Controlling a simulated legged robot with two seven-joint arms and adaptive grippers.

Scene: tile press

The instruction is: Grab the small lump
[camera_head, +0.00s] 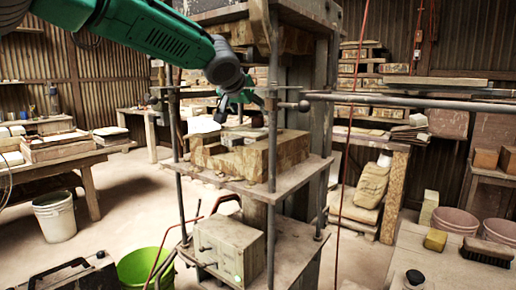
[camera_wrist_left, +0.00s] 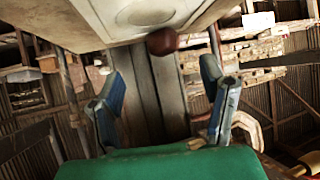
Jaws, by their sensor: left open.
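A small dark red-brown rounded lump (camera_wrist_left: 163,41) shows in the left wrist view, at the edge of a pale block with a round mark (camera_wrist_left: 145,14). It lies ahead of my left gripper (camera_wrist_left: 165,92), roughly between the lines of its two blue-grey fingers. The fingers are wide apart with nothing between them. In the head view my left gripper (camera_head: 240,107) hangs inside the press frame, above the wooden mould (camera_head: 285,155) on the press plate (camera_head: 255,189). My right gripper is not in view.
Steel rods (camera_head: 272,140) of the press stand close to my left gripper. A long horizontal bar (camera_head: 400,101) with a knob (camera_head: 304,105) runs to the right. A green bucket (camera_head: 140,267) stands at lower left, and a yellow sponge (camera_head: 435,240) lies on the right-hand table.

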